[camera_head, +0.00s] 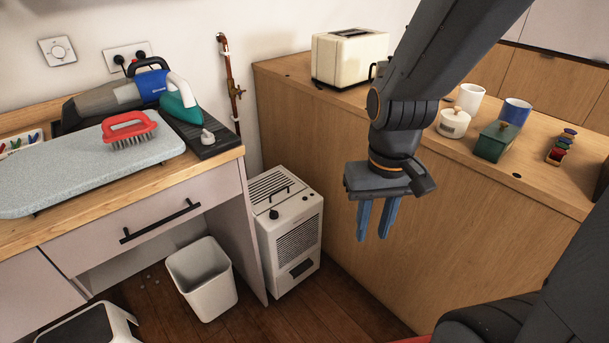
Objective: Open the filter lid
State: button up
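A white box-shaped appliance (292,236) stands on the floor between the left counter and the wooden counter. Its top has a slotted panel with a small dark handle (281,192), which looks like the filter lid; it lies flat and closed. A dark knob (274,214) sits on the top near the front, and grilles show on the front. My gripper (374,238) hangs to the right of the appliance, in front of the wooden counter, pointing down. Its two blue fingers are apart with nothing between them. It touches nothing that I can see.
A white bin (203,280) stands left of the appliance, beside the left counter's side panel (240,230). The wooden counter (330,165) rises close on its right. A pipe with a valve (230,80) runs down the wall behind. Bare floor (330,308) lies in front.

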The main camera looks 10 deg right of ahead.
aim_at(268, 190)
jog(key=u, duration=0.1)
jog(key=i, duration=0.9)
jog(key=u, duration=0.4)
